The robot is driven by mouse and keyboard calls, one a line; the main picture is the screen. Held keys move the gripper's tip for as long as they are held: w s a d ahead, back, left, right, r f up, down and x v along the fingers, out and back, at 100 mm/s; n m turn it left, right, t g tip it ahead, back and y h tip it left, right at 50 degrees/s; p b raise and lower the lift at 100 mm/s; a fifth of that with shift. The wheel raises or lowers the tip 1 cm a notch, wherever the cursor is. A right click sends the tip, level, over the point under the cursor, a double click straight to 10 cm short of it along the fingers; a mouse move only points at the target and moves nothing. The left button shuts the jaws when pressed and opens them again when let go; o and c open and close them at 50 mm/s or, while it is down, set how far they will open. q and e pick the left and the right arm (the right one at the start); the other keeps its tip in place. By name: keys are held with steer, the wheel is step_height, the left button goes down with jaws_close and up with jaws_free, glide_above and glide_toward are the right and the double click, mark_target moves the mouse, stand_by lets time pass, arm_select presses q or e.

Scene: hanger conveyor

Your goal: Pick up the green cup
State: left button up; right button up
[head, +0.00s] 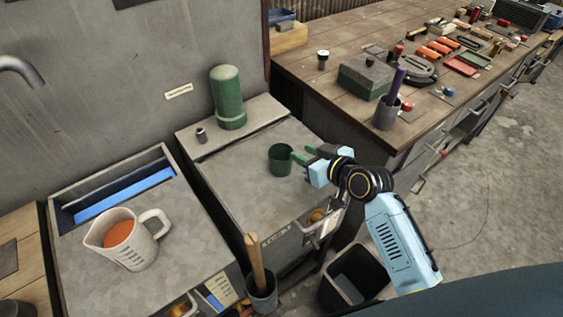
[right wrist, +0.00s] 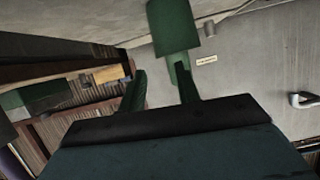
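The green cup (head: 280,161) stands upright on the grey metal counter, in the middle of the head view. My right gripper (head: 303,154) is just right of the cup, its green fingers pointing at it. One fingertip is very near the cup's rim; I cannot tell whether it touches. In the right wrist view the two fingers (right wrist: 160,88) stand apart with nothing visible between them. My left gripper is not in view.
A green cylinder (head: 228,98) and a small metal piece (head: 201,135) stand on the ledge behind. A measuring jug (head: 143,250) with orange contents is at left. A wooden workbench (head: 330,84) with tools is at right. A dark bin (head: 349,287) stands below the counter front.

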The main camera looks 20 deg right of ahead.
mark_target(287, 145)
steer(key=x, duration=0.5)
steer(key=shift+w+a+f+b, duration=0.15)
steer(key=shift+w+b, duration=0.15)
steer(key=shift+w, duration=0.05)
jaws_close()
